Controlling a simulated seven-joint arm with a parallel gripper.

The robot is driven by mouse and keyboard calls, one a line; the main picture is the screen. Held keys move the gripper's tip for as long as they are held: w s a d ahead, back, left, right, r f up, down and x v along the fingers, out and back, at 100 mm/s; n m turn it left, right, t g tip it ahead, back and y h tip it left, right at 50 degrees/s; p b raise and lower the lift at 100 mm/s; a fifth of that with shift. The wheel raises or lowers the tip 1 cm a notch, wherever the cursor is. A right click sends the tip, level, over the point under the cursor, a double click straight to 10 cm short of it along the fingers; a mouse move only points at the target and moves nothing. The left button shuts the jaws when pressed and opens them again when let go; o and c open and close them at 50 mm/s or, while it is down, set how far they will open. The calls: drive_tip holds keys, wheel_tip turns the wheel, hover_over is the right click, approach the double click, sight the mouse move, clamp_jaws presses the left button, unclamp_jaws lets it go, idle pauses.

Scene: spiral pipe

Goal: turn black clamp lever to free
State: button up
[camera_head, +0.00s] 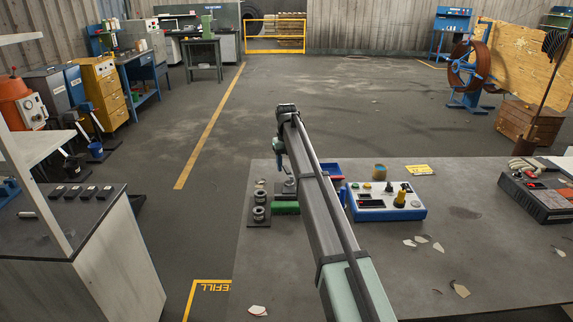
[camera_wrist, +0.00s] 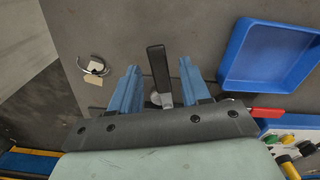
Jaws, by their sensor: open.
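The black clamp lever (camera_wrist: 157,66) shows in the wrist view as a dark upright bar on a light grey metal pivot (camera_wrist: 161,99). My gripper (camera_wrist: 159,72) has its two blue fingers apart, one on each side of the lever. A gap shows between each finger and the lever, so the gripper looks open and empty. In the head view my gripper (camera_head: 279,146) hangs from the arm's far end above the bench's left part. A grey metal part (camera_head: 289,186) and a green block (camera_head: 285,208) are below it. My arm partly hides this area, and I cannot make out the lever there.
A blue tray (camera_wrist: 270,55) lies right of the fingers in the wrist view, with a red handle (camera_wrist: 266,113) near it. A control box (camera_head: 386,201) stands right of my arm. Round grey parts (camera_head: 259,205) sit at left.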

sight(286, 168)
drive_tip(key=shift+r, duration=0.1)
wheel_tip(286, 168, up, 14)
drive_tip(key=shift+f, duration=0.2)
idle(0.4)
drive_tip(key=shift+c, duration=0.4)
